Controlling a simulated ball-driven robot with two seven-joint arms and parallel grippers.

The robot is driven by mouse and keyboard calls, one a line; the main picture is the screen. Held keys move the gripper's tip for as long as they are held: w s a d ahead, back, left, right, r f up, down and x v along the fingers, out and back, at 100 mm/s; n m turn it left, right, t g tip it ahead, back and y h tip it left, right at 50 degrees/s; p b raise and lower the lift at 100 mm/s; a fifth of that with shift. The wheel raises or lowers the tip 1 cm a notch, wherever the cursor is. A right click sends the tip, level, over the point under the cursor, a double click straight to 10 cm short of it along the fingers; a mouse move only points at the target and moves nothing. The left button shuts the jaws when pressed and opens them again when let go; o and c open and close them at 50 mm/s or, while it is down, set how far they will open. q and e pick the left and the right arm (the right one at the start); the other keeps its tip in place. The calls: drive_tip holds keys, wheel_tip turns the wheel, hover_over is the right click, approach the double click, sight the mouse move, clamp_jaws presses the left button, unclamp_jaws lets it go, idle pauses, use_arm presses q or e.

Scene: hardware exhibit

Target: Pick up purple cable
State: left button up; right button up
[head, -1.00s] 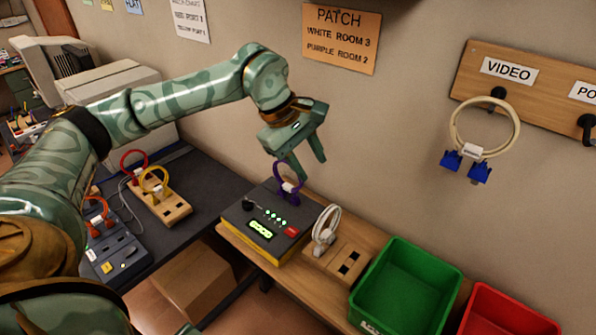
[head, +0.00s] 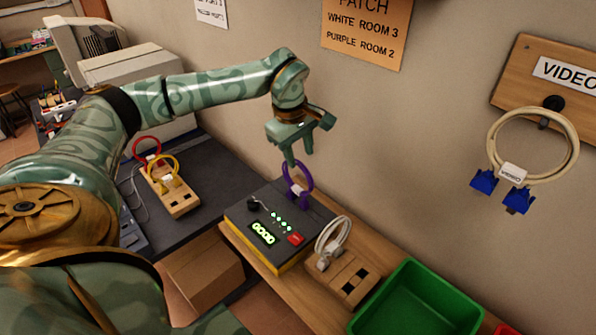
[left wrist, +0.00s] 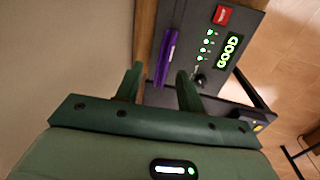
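The purple cable (head: 297,184) stands as an upright loop with a white tag at the back of the black and yellow tester box (head: 268,238), whose display reads GOOD. In the left wrist view the purple cable (left wrist: 166,58) shows edge-on beside the box's panel, just beyond my fingertips and between their lines. My left gripper (head: 301,160) is open and empty, pointing down at the top of the loop in the head view. Its two fingers also show apart in the left wrist view (left wrist: 160,82). I cannot tell whether a finger touches the cable. My right gripper is not in view.
A wooden block with a white cable (head: 333,238) stands right of the tester. A green bin (head: 415,300) is further right. Red and yellow cables (head: 163,170) stand on a block at left. A beige video cable (head: 533,145) hangs on the wall.

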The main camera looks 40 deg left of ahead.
sight(298, 162)
use_arm(q)
drive_tip(key=f, duration=0.4)
drive_tip(key=shift+w+a+f+b, duration=0.1)
drive_tip(key=shift+w+a+b, duration=0.15)
drive_tip(key=shift+a+b, duration=0.1)
drive_tip(key=shift+w+f, duration=0.15)
drive_tip(key=shift+f, duration=0.35)
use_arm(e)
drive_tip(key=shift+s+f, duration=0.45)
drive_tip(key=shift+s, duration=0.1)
use_arm(q)
drive_tip(key=shift+r, duration=0.1)
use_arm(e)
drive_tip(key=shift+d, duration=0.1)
use_arm(q)
clamp_jaws()
